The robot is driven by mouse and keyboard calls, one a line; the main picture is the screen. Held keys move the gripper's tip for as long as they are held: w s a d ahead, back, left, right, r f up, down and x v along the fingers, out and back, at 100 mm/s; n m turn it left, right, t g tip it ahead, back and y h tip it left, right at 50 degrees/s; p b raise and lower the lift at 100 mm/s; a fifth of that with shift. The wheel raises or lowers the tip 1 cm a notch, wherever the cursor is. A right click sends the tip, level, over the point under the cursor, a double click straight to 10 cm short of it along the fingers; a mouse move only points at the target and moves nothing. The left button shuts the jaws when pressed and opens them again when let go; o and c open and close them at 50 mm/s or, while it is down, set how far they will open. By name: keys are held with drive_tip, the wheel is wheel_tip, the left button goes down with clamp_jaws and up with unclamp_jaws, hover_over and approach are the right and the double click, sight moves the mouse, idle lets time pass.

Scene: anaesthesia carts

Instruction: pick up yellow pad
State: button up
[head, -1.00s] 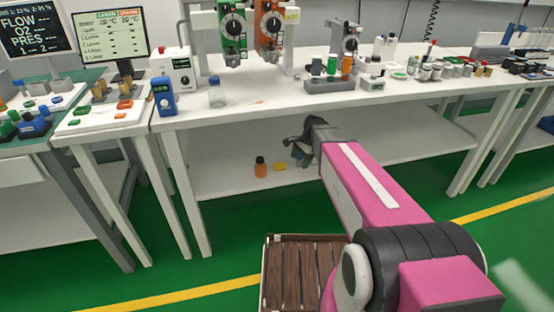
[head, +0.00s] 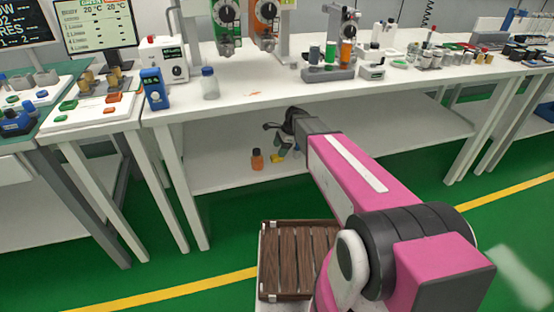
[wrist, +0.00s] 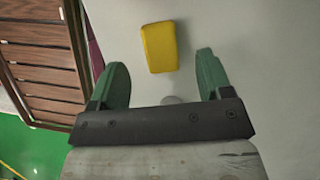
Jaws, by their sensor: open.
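The yellow pad (wrist: 159,47) lies on the white lower shelf. In the wrist view it sits just beyond and between the two green fingers of my gripper (wrist: 158,78), nearer the top of the picture. It is a small rounded block with clear space on both sides. In the head view the pad (head: 277,159) shows partly, beside the gripper fingers. My gripper (head: 287,147) is open and empty, with its fingers spread above the shelf. I cannot tell the exact height of the fingers over the pad.
An orange bottle (head: 257,159) stands on the shelf just left of the pad. The tabletop (head: 290,90) overhangs the shelf (head: 215,175). A brown slatted wooden crate (head: 292,225) is in front of the table; the shelf to the right is clear.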

sight(276, 156)
drive_tip(key=x, duration=0.5)
drive_tip(key=c, duration=1.1)
drive_tip(key=shift+o, duration=0.2)
drive_tip(key=shift+r, duration=0.15)
